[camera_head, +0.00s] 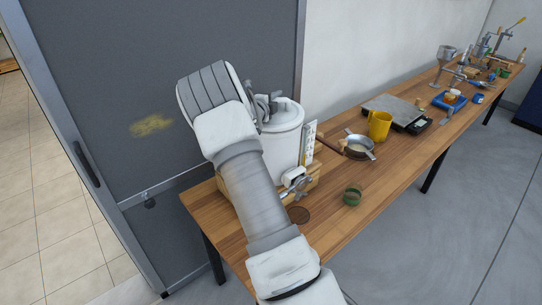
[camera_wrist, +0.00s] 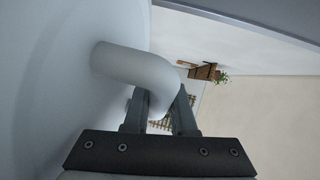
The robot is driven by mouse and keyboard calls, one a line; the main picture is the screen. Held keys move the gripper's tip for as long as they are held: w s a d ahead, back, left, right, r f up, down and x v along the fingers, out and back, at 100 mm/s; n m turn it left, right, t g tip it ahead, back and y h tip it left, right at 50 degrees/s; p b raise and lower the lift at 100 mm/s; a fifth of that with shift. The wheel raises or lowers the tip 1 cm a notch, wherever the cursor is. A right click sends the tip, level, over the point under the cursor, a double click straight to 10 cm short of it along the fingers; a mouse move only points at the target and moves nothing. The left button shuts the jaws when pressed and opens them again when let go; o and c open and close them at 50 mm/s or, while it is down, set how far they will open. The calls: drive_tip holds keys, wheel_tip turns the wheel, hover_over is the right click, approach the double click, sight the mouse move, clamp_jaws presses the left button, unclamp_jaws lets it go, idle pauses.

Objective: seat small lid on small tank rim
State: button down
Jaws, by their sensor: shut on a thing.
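The small tank (camera_head: 283,142) is a white cylinder standing at the near left end of the bench, partly hidden behind my arm. The white small lid (camera_head: 289,113) shows at its top; I cannot tell whether it sits flush on the rim. My gripper (camera_head: 267,103) is at the lid's upper left side. In the wrist view my gripper (camera_wrist: 160,112) is shut on a pale bent handle (camera_wrist: 132,68), which comes out of a broad white surface at the left. That surface looks like the lid's top. The rim itself is hidden.
The wooden bench (camera_head: 325,218) carries a white scale strip (camera_head: 308,143) beside the tank, a green ring (camera_head: 352,195), a strainer (camera_head: 357,147), a yellow jug (camera_head: 379,125) and a grey slab (camera_head: 394,108). A grey door panel (camera_head: 130,90) stands close behind on the left.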

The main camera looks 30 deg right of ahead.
drive_tip(key=shift+f, duration=0.5)
idle(1.8)
drive_tip(key=c, duration=0.9)
unclamp_jaws()
drive_tip(key=shift+s+a, duration=0.15)
drive_tip(key=shift+p, duration=0.35)
